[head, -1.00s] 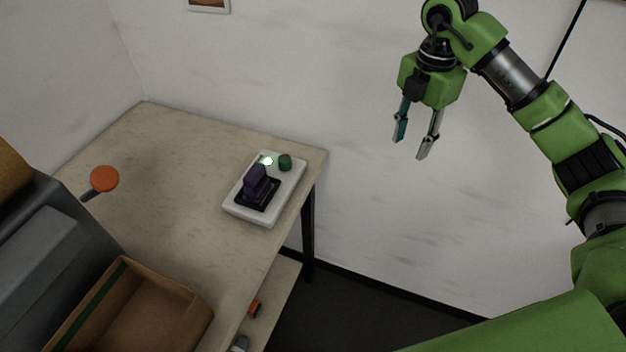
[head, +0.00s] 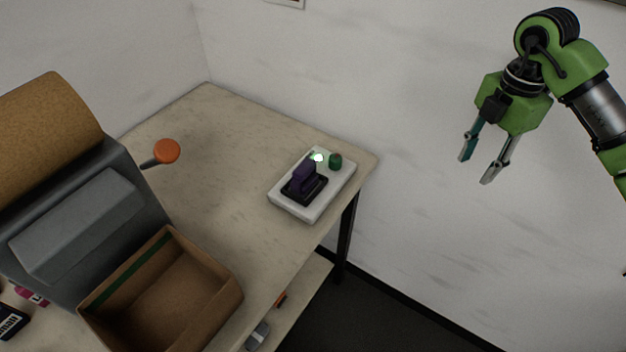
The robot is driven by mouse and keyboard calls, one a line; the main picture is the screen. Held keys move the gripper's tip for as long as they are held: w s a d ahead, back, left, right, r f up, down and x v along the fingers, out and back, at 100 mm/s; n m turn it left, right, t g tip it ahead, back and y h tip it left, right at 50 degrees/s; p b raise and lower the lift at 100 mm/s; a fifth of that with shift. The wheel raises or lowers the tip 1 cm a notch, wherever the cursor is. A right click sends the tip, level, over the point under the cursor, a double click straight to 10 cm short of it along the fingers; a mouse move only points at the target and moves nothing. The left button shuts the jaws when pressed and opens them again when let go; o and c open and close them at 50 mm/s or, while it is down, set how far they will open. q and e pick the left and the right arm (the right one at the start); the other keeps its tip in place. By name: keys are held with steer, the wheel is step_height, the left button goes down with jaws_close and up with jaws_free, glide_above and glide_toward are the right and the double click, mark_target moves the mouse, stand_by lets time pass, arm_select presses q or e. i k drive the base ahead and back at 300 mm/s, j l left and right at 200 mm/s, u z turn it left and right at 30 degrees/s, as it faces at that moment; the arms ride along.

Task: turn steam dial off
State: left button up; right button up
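A white control box (head: 292,206) lies on the table near its right corner. It carries a purple dial handle (head: 303,174) on a black base, a lit pale-green lamp (head: 317,157) and a green knob (head: 335,160). I cannot tell for sure which of these the task calls the steam dial. My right gripper (head: 476,168) hangs in the air at the upper right, in front of the wall, well to the right of the box. Its two fingers are apart with nothing between them. My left gripper is not in view.
A grey machine (head: 80,225) with a brown roll (head: 45,130) and an orange-knobbed lever (head: 166,151) stands at the left. An open cardboard box (head: 215,307) sits at the table's front. A lower shelf (head: 300,290) holds small items. The table (head: 235,130) behind is bare.

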mark_target(335, 160)
steer(key=i+l+u, duration=0.1)
steer(key=u, duration=0.25)
steer(key=l+u, duration=0.2)
steer(key=u, duration=0.2)
steer(key=l+u, duration=0.15)
steer(key=u, duration=0.2)
steer(key=i+l, duration=0.05)
